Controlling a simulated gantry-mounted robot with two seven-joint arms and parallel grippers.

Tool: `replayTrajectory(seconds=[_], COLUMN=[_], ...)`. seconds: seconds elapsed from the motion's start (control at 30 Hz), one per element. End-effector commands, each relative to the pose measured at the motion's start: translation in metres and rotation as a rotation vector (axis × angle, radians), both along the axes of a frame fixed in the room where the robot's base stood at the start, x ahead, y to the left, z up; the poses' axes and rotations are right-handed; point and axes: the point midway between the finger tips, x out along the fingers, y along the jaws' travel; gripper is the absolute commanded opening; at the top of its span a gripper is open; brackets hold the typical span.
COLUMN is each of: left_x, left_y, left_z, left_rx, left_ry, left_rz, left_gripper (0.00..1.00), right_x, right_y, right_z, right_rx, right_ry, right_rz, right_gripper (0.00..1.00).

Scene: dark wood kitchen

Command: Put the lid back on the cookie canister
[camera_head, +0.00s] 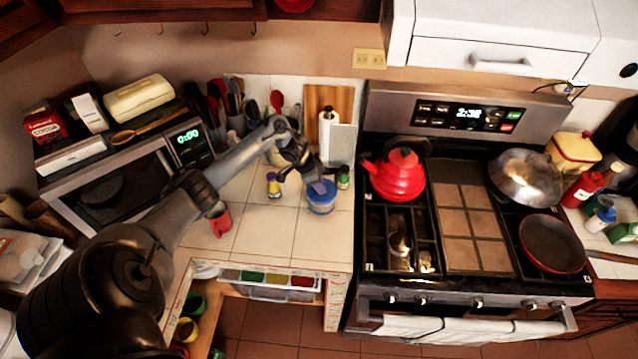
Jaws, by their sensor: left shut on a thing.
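A small round blue canister (321,207) stands on the tiled counter left of the stove. A blue-purple lid (322,189) is at its top, at the tips of my left gripper (310,179). My left arm reaches in from the lower left, and the gripper is shut on the lid. From this angle I cannot tell whether the lid rests on the rim or is held just above it. The gripper hides part of the lid's far side. My right gripper is not in view.
A yellow-capped bottle (273,186) and a green-topped jar (343,178) stand close to the canister. A red mug (220,219) is further left. A red kettle (398,175) sits on the stove to the right. The counter in front of the canister is clear.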

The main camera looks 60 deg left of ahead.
Motion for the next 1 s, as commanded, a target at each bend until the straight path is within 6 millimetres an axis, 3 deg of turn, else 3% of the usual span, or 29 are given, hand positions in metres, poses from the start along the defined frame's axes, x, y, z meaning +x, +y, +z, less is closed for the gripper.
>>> replayTrajectory(seconds=[0.27, 0.3, 0.47, 0.67, 0.83, 1.0], left_x=[0.0001, 0.0001, 0.0001, 0.0001, -0.0001, 0.0000], left_y=[0.0000, 0.0000, 0.0001, 0.0001, 0.0001, 0.0001], left_z=[-0.0002, -0.0002, -0.0001, -0.0001, -0.0003, -0.0002], left_rx=[0.000, 0.000, 0.000, 0.000, 0.000, 0.000], left_ry=[0.000, 0.000, 0.000, 0.000, 0.000, 0.000], left_rz=[0.000, 0.000, 0.001, 0.001, 0.001, 0.001], left_gripper=[0.03, 0.36, 0.61, 0.61, 0.86, 0.87], right_x=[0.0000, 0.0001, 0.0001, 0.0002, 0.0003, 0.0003], right_y=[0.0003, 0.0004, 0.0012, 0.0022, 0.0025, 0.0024], right_z=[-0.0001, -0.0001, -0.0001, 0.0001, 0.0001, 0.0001], right_rx=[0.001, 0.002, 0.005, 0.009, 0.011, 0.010], right_ry=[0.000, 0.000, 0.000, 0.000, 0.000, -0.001], right_rz=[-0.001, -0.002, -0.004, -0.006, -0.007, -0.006], right_gripper=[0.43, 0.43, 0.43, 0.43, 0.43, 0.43])
